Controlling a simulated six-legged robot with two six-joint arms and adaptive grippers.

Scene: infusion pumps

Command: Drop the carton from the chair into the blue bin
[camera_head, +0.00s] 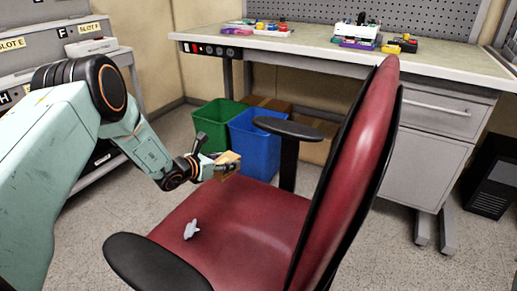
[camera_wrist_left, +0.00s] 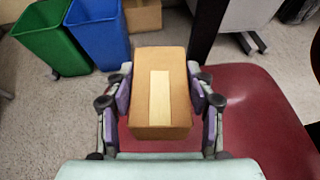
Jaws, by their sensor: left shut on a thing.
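The small brown carton (camera_wrist_left: 160,95) with a pale tape strip is held between the two fingers of my left gripper (camera_wrist_left: 160,100). In the head view the carton (camera_head: 228,160) is at the tip of my left gripper (camera_head: 212,166), over the back part of the red chair seat (camera_head: 245,225). The blue bin (camera_head: 258,150) stands on the floor beyond the chair, partly hidden by the armrest and the carton. In the left wrist view the blue bin (camera_wrist_left: 97,40) is at the upper left, apart from the carton. My right gripper is not in view.
A green bin (camera_head: 212,122) stands left of the blue bin. The chair's armrest (camera_head: 288,128) and tall backrest (camera_head: 350,170) rise nearby. A crumpled grey-white item (camera_head: 191,229) lies on the seat. A workbench (camera_head: 330,45) stands behind, with brown boxes (camera_head: 315,150) under it.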

